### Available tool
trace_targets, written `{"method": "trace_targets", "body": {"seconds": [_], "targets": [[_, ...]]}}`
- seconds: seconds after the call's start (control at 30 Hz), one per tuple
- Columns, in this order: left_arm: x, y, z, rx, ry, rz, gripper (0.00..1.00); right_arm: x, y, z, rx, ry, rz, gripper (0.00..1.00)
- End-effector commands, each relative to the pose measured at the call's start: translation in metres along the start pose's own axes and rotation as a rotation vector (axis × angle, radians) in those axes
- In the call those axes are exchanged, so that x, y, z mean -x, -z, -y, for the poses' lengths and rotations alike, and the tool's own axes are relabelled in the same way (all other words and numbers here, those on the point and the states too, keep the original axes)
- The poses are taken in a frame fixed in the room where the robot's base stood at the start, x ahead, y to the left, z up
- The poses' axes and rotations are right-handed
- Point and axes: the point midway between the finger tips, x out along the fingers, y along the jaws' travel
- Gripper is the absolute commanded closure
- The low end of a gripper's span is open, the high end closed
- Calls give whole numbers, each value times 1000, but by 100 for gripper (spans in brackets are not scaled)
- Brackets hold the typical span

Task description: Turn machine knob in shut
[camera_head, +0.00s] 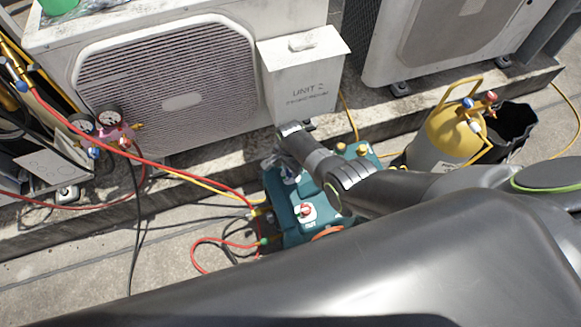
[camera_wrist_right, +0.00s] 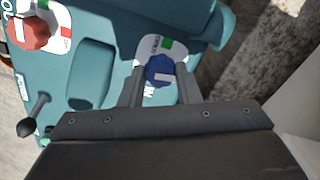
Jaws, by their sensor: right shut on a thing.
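The teal machine (camera_head: 330,217) stands on the concrete, partly hidden by my right arm. In the right wrist view, a blue knob (camera_wrist_right: 159,68) sits on its top (camera_wrist_right: 110,50), over a white label with a green mark and a red mark. The two fingers of my right gripper (camera_wrist_right: 159,82) are on either side of the blue knob, shut on it. A white bar on the knob lies roughly level in that view. A red knob (camera_wrist_right: 30,32) with its own label is at the upper left; it also shows in the head view (camera_head: 306,210). My left gripper is not in view.
A condenser (camera_head: 170,85) and a grey box marked UNIT 2 (camera_head: 303,75) stand behind the machine. A yellow cylinder (camera_head: 455,133) and black bucket (camera_head: 512,130) are at right. Gauges (camera_head: 108,120) and hoses (camera_head: 150,163) lie at left, with hoses running to the machine.

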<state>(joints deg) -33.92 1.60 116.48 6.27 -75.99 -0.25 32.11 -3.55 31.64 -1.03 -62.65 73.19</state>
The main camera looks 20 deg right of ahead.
Motion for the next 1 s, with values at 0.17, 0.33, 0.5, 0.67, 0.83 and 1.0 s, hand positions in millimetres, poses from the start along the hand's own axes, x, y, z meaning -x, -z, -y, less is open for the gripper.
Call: {"method": "trace_targets", "body": {"seconds": [0.17,0.33,0.5,0.67,0.83,1.0], "targets": [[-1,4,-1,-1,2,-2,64,0,1,0,-90,1,-2,93],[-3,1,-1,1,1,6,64,0,1,0,-140,1,-2,93],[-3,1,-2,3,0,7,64,0,1,0,-160,1,-2,93],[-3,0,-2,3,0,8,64,0,1,0,-164,1,-2,93],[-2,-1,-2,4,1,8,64,0,1,0,-163,1,-3,93],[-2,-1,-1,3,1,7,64,0,1,0,-163,1,-2,54]]}}
